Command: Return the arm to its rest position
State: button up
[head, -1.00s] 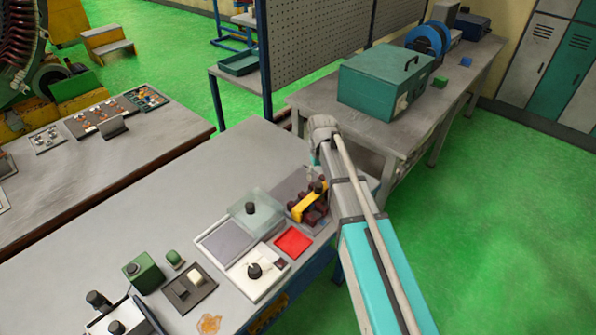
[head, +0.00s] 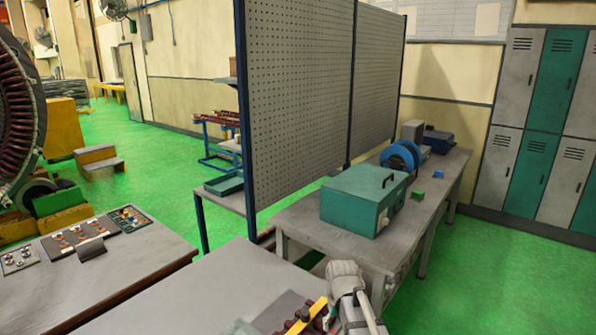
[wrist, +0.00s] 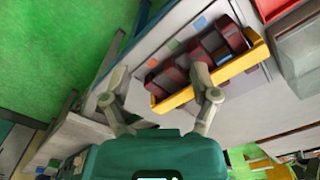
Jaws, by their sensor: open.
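My gripper (wrist: 157,90) is open in the wrist view, its two grey fingers spread apart. A yellow holder (wrist: 215,76) with dark red coil pieces (wrist: 215,45) lies on the bench beyond the fingers. The fingers overlap its near edge in the picture, and nothing is seen clamped between them. In the head view my arm (head: 352,297) shows at the bottom edge beside the yellow holder (head: 318,308). The gripper is hidden there.
A teal box (head: 362,200) and blue reel (head: 402,155) stand on the back table. A pegboard (head: 295,95) rises behind the bench (head: 190,290). Green floor is free at right.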

jog(key=s+d+m, duration=0.2)
jog(key=s+d, duration=0.4)
jog(key=s, duration=0.3)
jog(key=shift+s, duration=0.15)
dwell(1.4)
